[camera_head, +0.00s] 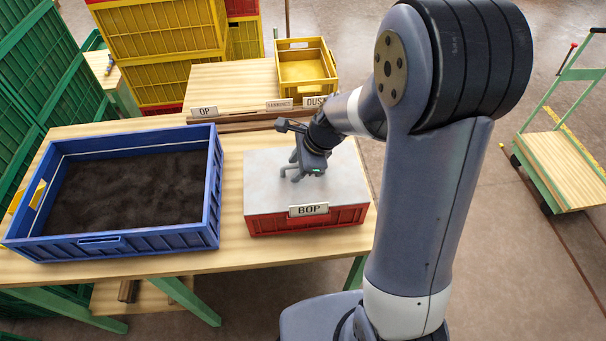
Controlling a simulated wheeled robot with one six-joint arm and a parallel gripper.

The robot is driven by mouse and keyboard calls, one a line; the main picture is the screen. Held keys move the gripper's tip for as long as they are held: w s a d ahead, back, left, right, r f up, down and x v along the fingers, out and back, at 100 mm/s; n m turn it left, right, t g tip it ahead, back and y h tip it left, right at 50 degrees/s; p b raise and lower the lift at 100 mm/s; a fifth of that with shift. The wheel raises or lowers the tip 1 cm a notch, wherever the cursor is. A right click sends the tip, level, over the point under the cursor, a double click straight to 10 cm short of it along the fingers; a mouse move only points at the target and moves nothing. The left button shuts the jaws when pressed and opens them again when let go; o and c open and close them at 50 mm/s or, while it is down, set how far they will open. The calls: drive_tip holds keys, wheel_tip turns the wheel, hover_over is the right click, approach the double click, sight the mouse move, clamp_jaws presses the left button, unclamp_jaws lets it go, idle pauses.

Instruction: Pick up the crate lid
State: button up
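The crate lid (262,185) is a flat pale grey sheet. It lies on top of a red crate (265,225) with a "BOP" label (308,210) at its front, on the wooden table. My gripper (292,178) is over the middle of the lid, pointing down, with its fingers at a small grey part that looks like a handle. The fingers and that part overlap in the picture, so I cannot tell whether they grip it. The lid appears to rest on the crate.
A blue crate (215,205) of dark granular material stands left of the red crate. A yellow bin (308,87) sits on a second table behind, with labels along its edge. Stacked yellow and green crates stand at the back left. A green cart (565,165) stands at right.

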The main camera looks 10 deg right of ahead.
drive_tip(key=shift+c, duration=0.5)
clamp_jaws()
